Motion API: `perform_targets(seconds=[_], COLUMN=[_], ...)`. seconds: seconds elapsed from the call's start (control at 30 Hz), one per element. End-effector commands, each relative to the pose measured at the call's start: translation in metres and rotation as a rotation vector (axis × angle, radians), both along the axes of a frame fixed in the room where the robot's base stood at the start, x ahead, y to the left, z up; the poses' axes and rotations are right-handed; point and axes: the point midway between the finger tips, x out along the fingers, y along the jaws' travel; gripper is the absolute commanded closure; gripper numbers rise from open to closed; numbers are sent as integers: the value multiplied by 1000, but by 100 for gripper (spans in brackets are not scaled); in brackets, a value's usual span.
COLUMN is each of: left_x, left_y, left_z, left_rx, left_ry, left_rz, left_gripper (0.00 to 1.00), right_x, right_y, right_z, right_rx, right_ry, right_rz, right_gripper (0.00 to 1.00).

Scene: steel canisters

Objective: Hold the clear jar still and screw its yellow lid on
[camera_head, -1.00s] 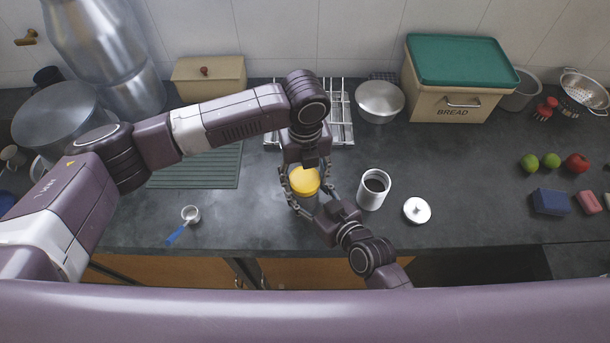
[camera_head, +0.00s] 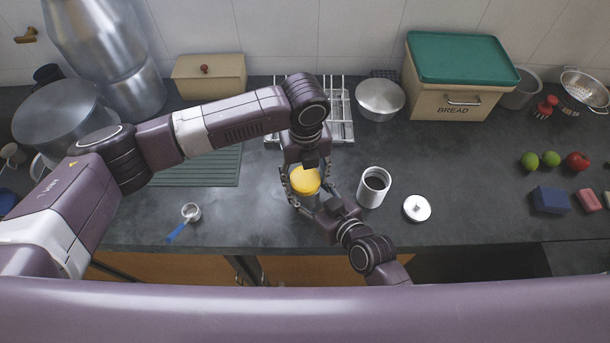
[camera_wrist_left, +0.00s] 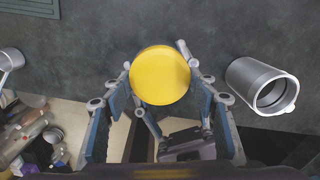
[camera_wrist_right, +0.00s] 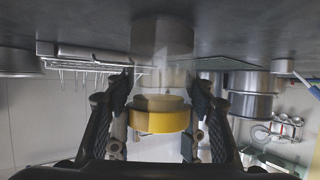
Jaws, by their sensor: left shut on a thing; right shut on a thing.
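The clear jar (camera_head: 309,201) stands on the dark counter, mostly hidden by my grippers and its lid. The yellow lid (camera_head: 305,180) sits at the jar's mouth; whether it is threaded cannot be told. My left gripper (camera_head: 304,184) comes down from above and is shut on the lid, which also shows between its fingers in the left wrist view (camera_wrist_left: 160,75). My right gripper (camera_head: 322,203) reaches in from the lower right and is shut on the jar's side. The right wrist view, upside down, shows the jar (camera_wrist_right: 160,76) between the fingers with the lid (camera_wrist_right: 159,118).
An open steel canister (camera_head: 374,188) with dark contents stands close right of my right gripper. Its apparent lid (camera_head: 417,208) lies beyond. A blue-handled scoop (camera_head: 184,222) lies left. A wire rack (camera_head: 342,125) and steel bowl (camera_head: 380,99) are behind.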

Motion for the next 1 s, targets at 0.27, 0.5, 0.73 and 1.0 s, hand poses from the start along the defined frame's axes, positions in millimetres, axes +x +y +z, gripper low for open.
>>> perform_targets(seconds=[0.27, 0.5, 0.73, 1.0], left_x=[-3, -4, -5, -5], left_y=[3, 3, 3, 2], left_z=[-8, -9, -1, 3], left_rx=[8, 11, 19, 16], left_ry=[7, 10, 16, 17], left_rz=[2, 3, 0, -1], left_gripper=[59, 59, 59, 59], right_x=[-1, -1, -1, 0], right_y=[2, 3, 3, 1], right_z=[1, 1, 1, 1], right_rx=[-2, -3, -2, -1], right_ry=[-4, -6, -6, -6], right_rz=[6, 7, 6, 3], right_gripper=[94, 94, 94, 94])
